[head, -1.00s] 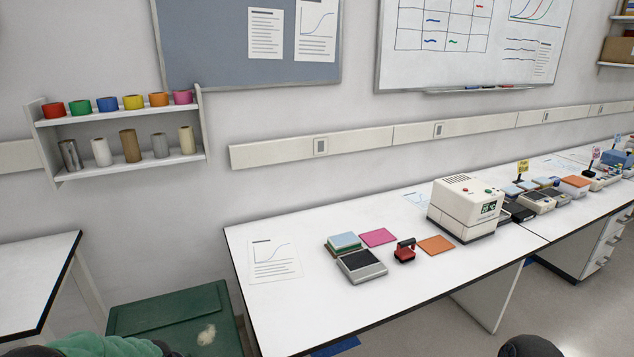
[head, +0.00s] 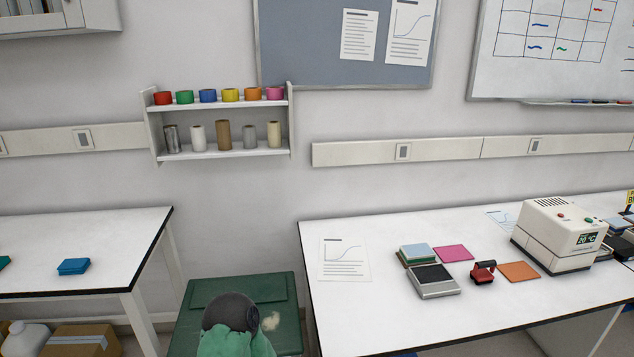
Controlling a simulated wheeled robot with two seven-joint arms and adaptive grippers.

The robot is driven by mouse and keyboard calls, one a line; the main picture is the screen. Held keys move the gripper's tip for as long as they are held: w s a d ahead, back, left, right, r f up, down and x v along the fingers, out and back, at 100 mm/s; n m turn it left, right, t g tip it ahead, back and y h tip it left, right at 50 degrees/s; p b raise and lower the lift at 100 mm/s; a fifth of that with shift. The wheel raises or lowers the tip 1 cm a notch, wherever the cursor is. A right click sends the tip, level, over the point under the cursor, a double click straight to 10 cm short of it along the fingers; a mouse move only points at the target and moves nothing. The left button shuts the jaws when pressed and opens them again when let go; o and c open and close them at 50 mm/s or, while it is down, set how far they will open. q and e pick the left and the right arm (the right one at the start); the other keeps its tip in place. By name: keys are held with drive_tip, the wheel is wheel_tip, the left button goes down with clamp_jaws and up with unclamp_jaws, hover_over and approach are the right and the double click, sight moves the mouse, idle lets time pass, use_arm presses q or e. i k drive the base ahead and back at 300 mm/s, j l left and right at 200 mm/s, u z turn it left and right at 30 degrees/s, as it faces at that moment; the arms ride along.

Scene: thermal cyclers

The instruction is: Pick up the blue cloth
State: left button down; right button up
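A folded blue cloth (head: 73,266) lies flat on the white table at the left, near its front edge. It is well apart from any part of me. A dark rounded part of one of my arms shows at the bottom middle, with a bunched green fabric-like thing (head: 240,343) around or against it. I cannot tell whether that is held. No fingertips of either gripper show.
A green box (head: 240,288) stands between the left table (head: 120,232) and the right bench (head: 390,325). The bench bears a thermal cycler (head: 556,235), a scale (head: 433,281) and coloured pads. A teal item (head: 3,262) lies at the left edge.

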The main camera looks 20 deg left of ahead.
sight(78, 265)
drive_tip(key=u, duration=2.25)
